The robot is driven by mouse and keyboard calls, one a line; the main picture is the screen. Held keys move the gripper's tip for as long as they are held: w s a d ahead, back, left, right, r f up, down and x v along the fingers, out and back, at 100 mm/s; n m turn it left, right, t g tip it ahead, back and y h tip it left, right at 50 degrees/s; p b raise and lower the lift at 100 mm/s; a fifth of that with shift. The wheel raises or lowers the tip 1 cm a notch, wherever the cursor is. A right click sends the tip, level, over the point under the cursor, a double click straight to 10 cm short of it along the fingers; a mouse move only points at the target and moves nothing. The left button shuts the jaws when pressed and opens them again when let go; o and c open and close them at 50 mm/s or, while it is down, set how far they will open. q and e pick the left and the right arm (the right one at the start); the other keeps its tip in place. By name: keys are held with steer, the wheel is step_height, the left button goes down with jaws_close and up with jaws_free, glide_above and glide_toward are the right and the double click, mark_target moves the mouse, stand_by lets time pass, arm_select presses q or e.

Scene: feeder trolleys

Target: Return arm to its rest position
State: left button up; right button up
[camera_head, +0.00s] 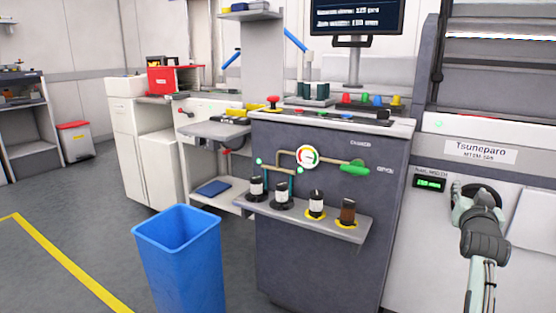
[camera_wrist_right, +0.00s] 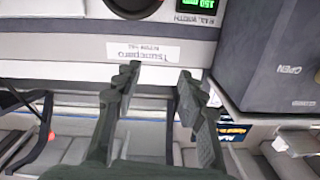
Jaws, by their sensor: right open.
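My right gripper (camera_head: 468,194) is in front of the light panel of the Tsuneparo machine (camera_head: 523,220), at the right of the head view. In the right wrist view the right gripper (camera_wrist_right: 158,75) shows two dark fingers spread apart with nothing between them. A round black knob (camera_head: 487,190) is partly hidden behind the gripper in the head view. In the wrist view the knob (camera_wrist_right: 134,4) is cut by the top edge, apart from the fingertips. My left gripper is not in view.
A grey cabinet (camera_head: 280,240) stands left of my right arm, with a shelf (camera_head: 266,208) holding several small bottles. A blue bin (camera_head: 183,275) stands on the floor at its left. A monitor (camera_head: 357,15) rises behind the cabinet. Open floor (camera_head: 90,220) lies at the left.

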steer(key=s+a+f+n+g+y+p, duration=0.15)
steer(key=s+a+f, duration=0.25)
steer(key=f, duration=0.4)
steer(key=s+a+f+n+g+y+p, duration=0.1)
steer(key=s+a+f+n+g+y, duration=0.2)
steer(key=f, duration=0.5)
steer(key=s+a+f+n+g+y+p, duration=0.1)
steer(key=s+a+f+n, duration=0.1)
steer(key=s+a+f, duration=0.35)
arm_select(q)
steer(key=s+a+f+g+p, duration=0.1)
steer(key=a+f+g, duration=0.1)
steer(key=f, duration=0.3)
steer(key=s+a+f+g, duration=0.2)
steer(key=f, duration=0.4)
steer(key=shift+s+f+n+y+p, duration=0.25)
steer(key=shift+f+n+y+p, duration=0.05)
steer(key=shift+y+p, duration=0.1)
arm_select(e)
steer(key=s+a+f+n+g+y, duration=0.1)
steer(key=s+a+f+g, duration=0.2)
steer(key=s+f, duration=0.5)
steer(key=s+a+f+n+g+y, duration=0.1)
steer(key=s+a+f, duration=0.4)
steer(key=s, duration=1.1)
step_height(320, 180, down, 3)
steer(key=n+g, duration=0.1)
steer(key=g, duration=0.1)
steer(key=shift+r+g, duration=0.15)
steer(key=shift+g, duration=0.2)
